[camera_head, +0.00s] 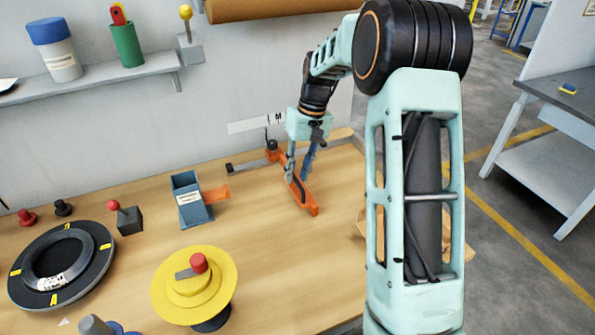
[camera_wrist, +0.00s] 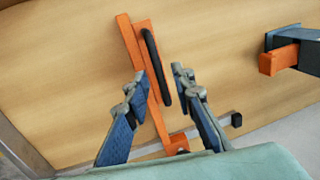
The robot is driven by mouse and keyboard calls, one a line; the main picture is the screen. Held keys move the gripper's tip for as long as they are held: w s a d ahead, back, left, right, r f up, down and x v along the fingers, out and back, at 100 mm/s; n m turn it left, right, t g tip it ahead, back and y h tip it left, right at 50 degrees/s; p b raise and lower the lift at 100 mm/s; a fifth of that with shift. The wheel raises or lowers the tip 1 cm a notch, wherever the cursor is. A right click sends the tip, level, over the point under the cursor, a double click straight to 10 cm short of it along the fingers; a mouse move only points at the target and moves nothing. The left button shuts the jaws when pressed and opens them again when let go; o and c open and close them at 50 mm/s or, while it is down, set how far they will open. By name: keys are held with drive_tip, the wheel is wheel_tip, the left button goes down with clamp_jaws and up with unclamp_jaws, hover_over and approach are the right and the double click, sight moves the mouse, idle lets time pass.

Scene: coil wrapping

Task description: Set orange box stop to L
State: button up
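The orange box stop (camera_head: 311,206) is a long orange bar lying on the bench near the back wall, with a black handle (camera_wrist: 157,68) along it. It shows in the wrist view (camera_wrist: 131,42) too. A grey rail (camera_head: 244,166) runs along the wall at its back end. A white label strip (camera_head: 243,126) on the wall above has letters that look like L and M; my arm may cover the rest. My gripper (camera_head: 298,178) is low over the stop. In the wrist view its fingers (camera_wrist: 159,81) are apart, one on each side of the stop and handle; contact is unclear.
A blue-grey holder (camera_head: 188,207) with an orange part stands to the left. A yellow round fixture (camera_head: 165,298) with a red knob is at front, and a black turntable (camera_head: 25,293) with a coil is at far left. Bare bench lies between the holder and the stop.

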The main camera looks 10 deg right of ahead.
clamp_jaws()
drive_tip(key=shift+w+d, duration=0.2)
drive_tip(key=shift+d, duration=0.6)
drive_tip(key=shift+o, duration=0.8)
unclamp_jaws()
wheel_tip(320, 180, up, 12)
drive_tip(key=d, duration=0.2)
drive_tip(key=shift+w, duration=0.2)
drive_tip(key=shift+d, duration=0.1)
